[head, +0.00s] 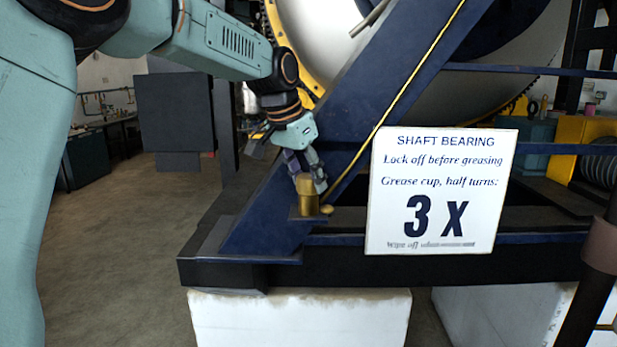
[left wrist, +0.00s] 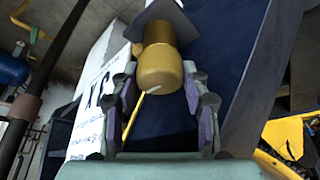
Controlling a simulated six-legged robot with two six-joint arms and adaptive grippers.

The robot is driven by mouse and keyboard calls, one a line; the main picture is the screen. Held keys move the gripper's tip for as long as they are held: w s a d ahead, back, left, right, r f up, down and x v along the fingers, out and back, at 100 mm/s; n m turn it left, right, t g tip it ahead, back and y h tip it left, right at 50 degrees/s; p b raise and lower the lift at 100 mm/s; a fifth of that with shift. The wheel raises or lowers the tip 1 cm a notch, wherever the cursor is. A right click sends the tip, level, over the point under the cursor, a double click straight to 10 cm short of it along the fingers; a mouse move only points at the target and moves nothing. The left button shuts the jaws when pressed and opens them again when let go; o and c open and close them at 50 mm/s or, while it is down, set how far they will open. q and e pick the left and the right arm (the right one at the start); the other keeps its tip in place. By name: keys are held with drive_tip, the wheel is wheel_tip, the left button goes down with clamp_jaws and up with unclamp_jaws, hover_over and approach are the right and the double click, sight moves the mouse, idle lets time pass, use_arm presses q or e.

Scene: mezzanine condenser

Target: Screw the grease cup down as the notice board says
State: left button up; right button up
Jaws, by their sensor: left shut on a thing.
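The brass grease cup (head: 307,194) stands upright on a small bracket on the dark blue frame in the head view. My left gripper (head: 305,172) comes down on it from above, its fingers around the cup's top. In the left wrist view the gold cup (left wrist: 160,68) shows between the fingers of the left gripper (left wrist: 163,92), with a pale mark on its end. The fingers are shut on the cup. The white notice board (head: 440,190) reads "Shaft bearing, Lock off before greasing, Grease cup, half turns: 3 x"; its bottom line is blurred. My right gripper is not in view.
A blue diagonal beam (head: 345,120) rises right behind the gripper, with a thin yellow pipe (head: 400,95) along it. A large white drum (head: 330,40) stands behind. White blocks (head: 300,318) carry the frame. The floor (head: 130,230) at left is clear.

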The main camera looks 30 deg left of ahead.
use_arm(q)
drive_tip(key=m+h, duration=0.1)
drive_tip(key=m, duration=0.1)
drive_tip(key=m+g+h, duration=0.1)
drive_tip(key=m, duration=0.2)
drive_tip(key=shift+a, duration=0.1)
drive_tip(key=shift+m, duration=0.4)
drive_tip(key=o, duration=1.1)
drive_tip(key=shift+s+a+r, duration=0.1)
drive_tip(key=shift+s, duration=0.05)
drive_tip(key=shift+o, duration=0.2)
drive_tip(key=shift+r, duration=0.1)
